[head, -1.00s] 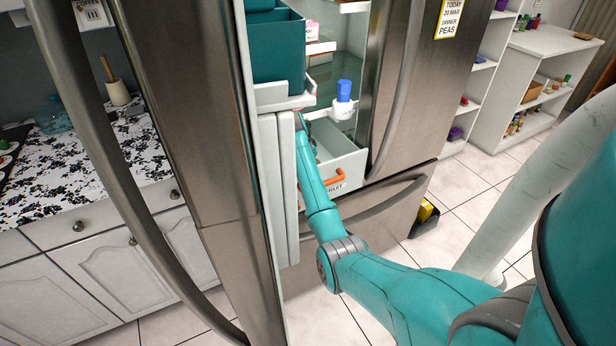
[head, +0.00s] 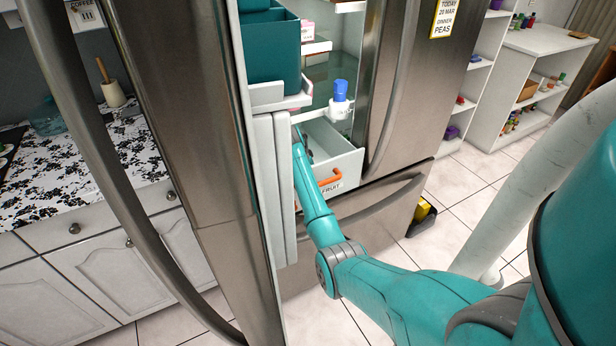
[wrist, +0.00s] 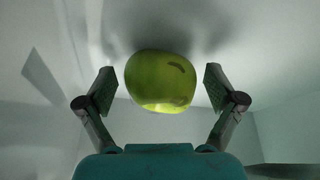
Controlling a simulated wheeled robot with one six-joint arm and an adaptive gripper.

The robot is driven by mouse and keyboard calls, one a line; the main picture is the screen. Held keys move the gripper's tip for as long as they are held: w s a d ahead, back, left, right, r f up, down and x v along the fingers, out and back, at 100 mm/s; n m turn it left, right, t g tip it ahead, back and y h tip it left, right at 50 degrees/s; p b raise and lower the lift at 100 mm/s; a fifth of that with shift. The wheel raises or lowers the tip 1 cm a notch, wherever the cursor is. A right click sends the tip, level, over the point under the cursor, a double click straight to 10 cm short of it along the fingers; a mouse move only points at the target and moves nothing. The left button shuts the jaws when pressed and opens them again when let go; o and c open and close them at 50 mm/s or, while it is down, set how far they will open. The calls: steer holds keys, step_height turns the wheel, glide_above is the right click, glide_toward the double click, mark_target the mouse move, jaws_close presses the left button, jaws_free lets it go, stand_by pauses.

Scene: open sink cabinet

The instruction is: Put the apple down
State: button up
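A green apple (wrist: 160,80) lies against a pale surface in the wrist view, between the fingers of my gripper (wrist: 160,88). The fingers are spread, with a clear gap on each side of the apple. In the head view my arm reaches past the fridge door into the open white drawer labelled FRUIT (head: 345,172), which has an orange handle. The gripper's fingertips and the apple are hidden there by the arm, door and drawer.
The open fridge door (head: 190,120) stands close at my arm's left, with a teal bin (head: 272,50) on its shelf. A blue-capped bottle (head: 340,95) stands above the drawer. The other fridge door (head: 425,90) is at the right. Tiled floor is free farther right.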

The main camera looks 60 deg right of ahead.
steer(key=shift+r, duration=0.1)
steer(key=v, duration=0.7)
steer(key=shift+r, duration=0.3)
stand_by(0.5)
